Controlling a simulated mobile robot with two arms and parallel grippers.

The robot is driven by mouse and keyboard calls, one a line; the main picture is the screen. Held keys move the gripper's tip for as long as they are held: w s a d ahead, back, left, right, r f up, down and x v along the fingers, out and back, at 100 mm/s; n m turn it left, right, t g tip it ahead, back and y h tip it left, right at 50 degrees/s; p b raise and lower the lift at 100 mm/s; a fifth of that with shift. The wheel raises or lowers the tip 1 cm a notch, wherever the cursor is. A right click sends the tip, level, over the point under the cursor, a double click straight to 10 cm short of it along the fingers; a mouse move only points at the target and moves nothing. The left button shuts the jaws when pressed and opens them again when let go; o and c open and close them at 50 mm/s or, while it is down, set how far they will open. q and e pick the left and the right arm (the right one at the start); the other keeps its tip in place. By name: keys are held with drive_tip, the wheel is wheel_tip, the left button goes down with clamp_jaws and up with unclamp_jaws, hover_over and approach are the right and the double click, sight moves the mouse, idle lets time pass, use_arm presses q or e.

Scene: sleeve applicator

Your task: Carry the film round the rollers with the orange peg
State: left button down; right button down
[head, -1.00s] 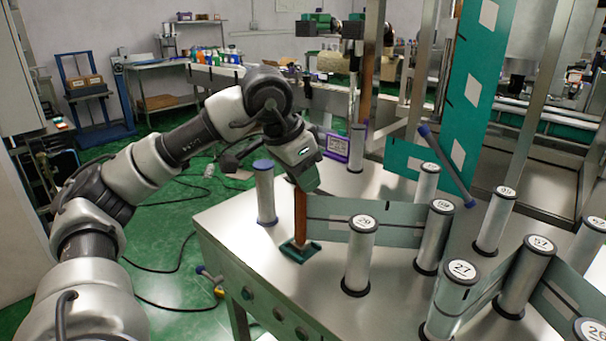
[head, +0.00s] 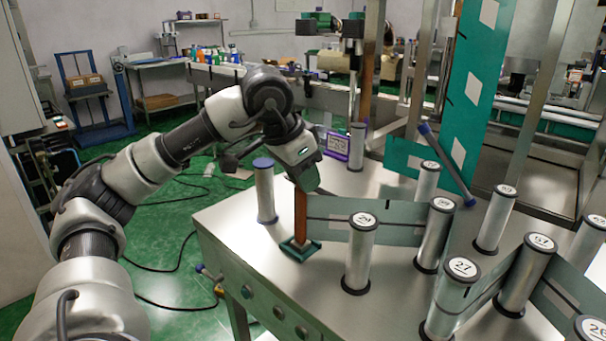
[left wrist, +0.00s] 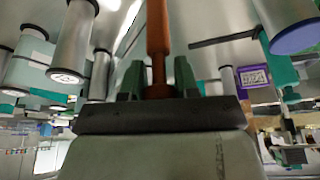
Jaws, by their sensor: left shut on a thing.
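My left gripper (head: 303,186) is shut on the orange peg (head: 300,218) near its top. The peg stands upright above the table's front left part, with a dark green foot (head: 299,252) at or close to the surface. In the left wrist view the peg (left wrist: 157,45) stands between the green fingers (left wrist: 158,82). The grey-green film (head: 402,213) stretches from the peg to the right, behind roller 29 (head: 359,258) and towards roller 59 (head: 434,240). Film also shows around roller 27 (head: 450,295) and roller 57 (head: 525,280). My right gripper is not in view.
A blue-capped post (head: 265,192) stands just left of the peg. Several more rollers crowd the right side, and a slanted blue-ended bar (head: 447,165) lies behind. A purple-framed display (head: 337,146) is at the back. The steel table (head: 245,235) is bare at front left.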

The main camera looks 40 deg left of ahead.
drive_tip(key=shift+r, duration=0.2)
use_arm(q)
drive_tip(key=shift+c, duration=0.6)
unclamp_jaws()
drive_tip(key=shift+f, duration=0.1)
drive_tip(key=shift+o, duration=0.6)
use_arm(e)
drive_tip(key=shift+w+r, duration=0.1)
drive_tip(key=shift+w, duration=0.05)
use_arm(q)
drive_tip(key=shift+r, duration=0.2)
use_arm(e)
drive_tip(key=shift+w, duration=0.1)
